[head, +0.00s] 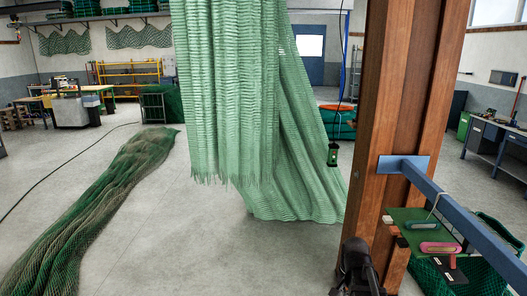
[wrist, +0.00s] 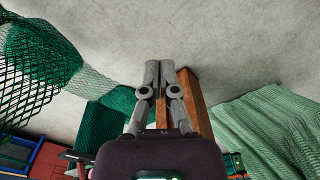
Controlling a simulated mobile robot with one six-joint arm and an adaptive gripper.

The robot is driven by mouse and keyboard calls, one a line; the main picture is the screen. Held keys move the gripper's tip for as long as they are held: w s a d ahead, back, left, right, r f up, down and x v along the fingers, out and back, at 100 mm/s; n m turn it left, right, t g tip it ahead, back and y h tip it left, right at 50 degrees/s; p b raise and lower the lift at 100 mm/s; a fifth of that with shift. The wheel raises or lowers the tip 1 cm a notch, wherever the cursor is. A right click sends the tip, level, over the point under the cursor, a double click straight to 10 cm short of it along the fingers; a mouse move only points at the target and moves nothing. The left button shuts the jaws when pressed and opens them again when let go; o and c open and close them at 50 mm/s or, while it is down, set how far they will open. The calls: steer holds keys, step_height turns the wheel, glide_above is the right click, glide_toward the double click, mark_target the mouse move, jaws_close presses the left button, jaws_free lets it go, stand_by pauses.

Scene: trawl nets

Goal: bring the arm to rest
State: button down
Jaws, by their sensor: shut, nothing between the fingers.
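My gripper (wrist: 160,68) shows in the wrist view with its two grey fingers together, shut and empty. Behind the fingertips are a pale grey surface and a brown wooden post (wrist: 194,95). In the head view a dark part, which looks like my arm, stands at the bottom in front of the post (head: 398,130). The fingers cannot be made out there.
A green net (head: 230,90) hangs left of the post, its lower part reaching the floor. Another net (head: 100,205) lies along the floor at left. A blue beam (head: 455,220) juts from the post, near a green tray (head: 405,222) with tools. Middle floor is clear.

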steer(key=s+a+f+n+b, duration=0.3)
steer(key=s+a+n, duration=0.3)
steer(key=a+n, duration=0.2)
steer(key=shift+s+a+f+b, duration=0.2)
steer(key=shift+s+f+b, duration=0.2)
steer(key=shift+f, duration=0.5)
steer(key=shift+w, duration=0.1)
